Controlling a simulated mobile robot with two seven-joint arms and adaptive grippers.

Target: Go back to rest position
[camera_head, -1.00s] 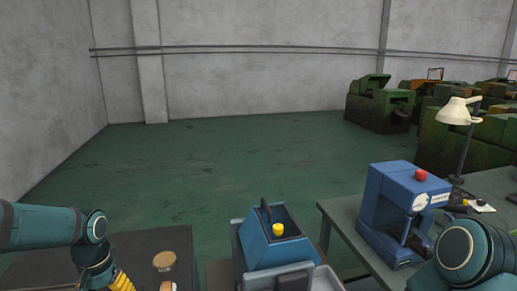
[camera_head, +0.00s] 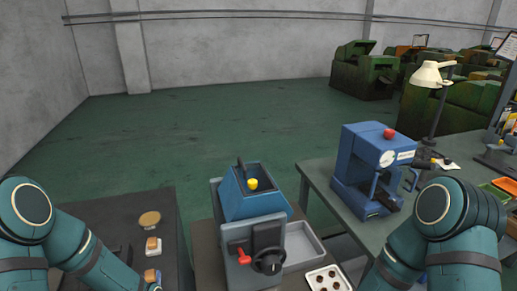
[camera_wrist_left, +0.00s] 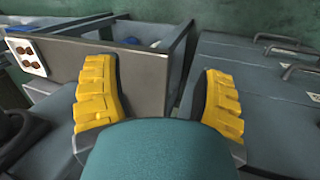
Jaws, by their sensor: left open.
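My left gripper (camera_wrist_left: 160,95) shows in the left wrist view as two yellow ribbed fingers, spread apart with nothing between them. Behind them are a grey open-topped bin and a cabinet. In the head view my left arm (camera_head: 60,235) comes in at the lower left and bends down; its gripper is out of the frame. My right arm (camera_head: 440,225) is at the lower right, and its gripper is also outside the frame.
A blue machine with a yellow knob (camera_head: 252,190) stands in the middle, with a grey tray (camera_head: 302,248) beside it. A blue press (camera_head: 372,170) and a lamp (camera_head: 430,78) stand on the right table. A dark table (camera_head: 120,215) is at left.

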